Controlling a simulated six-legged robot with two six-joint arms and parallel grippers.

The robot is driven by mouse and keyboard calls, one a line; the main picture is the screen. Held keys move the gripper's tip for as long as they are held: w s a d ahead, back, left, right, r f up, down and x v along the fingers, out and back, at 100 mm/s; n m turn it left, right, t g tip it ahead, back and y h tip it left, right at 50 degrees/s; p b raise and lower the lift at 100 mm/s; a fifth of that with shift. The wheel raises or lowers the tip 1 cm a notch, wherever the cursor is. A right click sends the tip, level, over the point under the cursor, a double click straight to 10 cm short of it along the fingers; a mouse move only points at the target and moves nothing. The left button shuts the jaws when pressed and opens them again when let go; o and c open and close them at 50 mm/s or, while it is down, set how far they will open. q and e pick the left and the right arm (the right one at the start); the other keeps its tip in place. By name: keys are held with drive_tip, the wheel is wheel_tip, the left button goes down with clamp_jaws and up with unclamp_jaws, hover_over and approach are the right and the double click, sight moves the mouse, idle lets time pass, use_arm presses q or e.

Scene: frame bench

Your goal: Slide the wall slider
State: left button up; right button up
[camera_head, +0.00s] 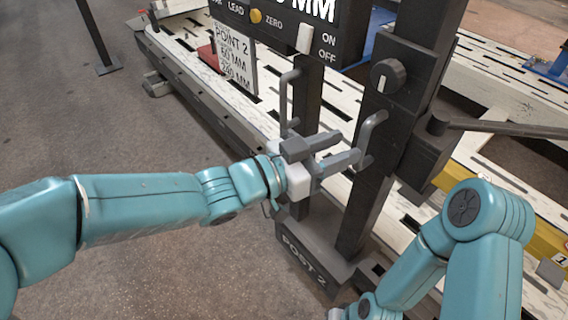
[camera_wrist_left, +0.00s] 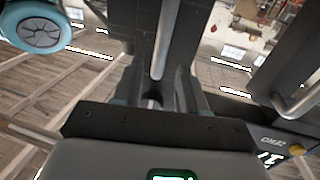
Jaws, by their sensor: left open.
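A dark upright post (camera_head: 362,212) carries a grey bar handle (camera_head: 375,124) below a round knob. A second dark post (camera_head: 307,88) to its left has a similar grey handle (camera_head: 289,88). I cannot tell which part is the wall slider. My left gripper (camera_head: 347,147) is open, with its fingertips close to the right post's handle. In the left wrist view a grey bar (camera_wrist_left: 165,38) runs between the open fingers of the left gripper (camera_wrist_left: 161,82); contact cannot be told. Only my right arm shows at lower right; its gripper is out of view.
A dark control panel (camera_head: 281,24) with a yellow button and ON/OFF switch is above. A white "POINT 2" sign (camera_head: 234,62) hangs beside it. A dark "POST 2" base (camera_head: 303,245) stands below. A dark rod (camera_head: 505,128) extends right.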

use_arm(q)
drive_tip(key=p+v, duration=0.1)
drive_tip(key=v, duration=0.9)
drive_tip(key=shift+a, duration=0.25)
drive_tip(key=w+a+f+n+y, duration=0.1)
drive_tip(key=a+f+n+y, duration=0.2)
drive_tip(key=f, duration=0.7)
drive_tip(key=a+f+n+y, duration=0.15)
drive_tip(key=f+n, duration=0.35)
drive_tip(key=f, duration=0.6)
drive_tip(key=w+a+f+n+y, duration=0.1)
drive_tip(key=a+f+n+y, duration=0.15)
drive_tip(key=f, duration=0.75)
drive_tip(key=s+a+f+n+g+y, duration=0.2)
drive_tip(key=s+f+g+y, duration=0.15)
drive_tip(key=s+f, duration=0.35)
drive_tip(key=s+a+f+n+g+y, duration=0.2)
drive_tip(key=s+f+n+g, duration=0.15)
drive_tip(key=s+f, duration=0.4)
wheel_tip(320, 180, up, 18)
drive_tip(key=m+p, duration=0.1)
drive_tip(key=p, duration=1.5)
drive_tip(key=shift+s+a+f+g+p, duration=0.2)
drive_tip(key=shift+s+a+g+p, duration=0.05)
drive_tip(key=shift+g+p, duration=0.15)
drive_tip(key=shift+f+h, duration=0.1)
drive_tip(key=shift+h, duration=0.15)
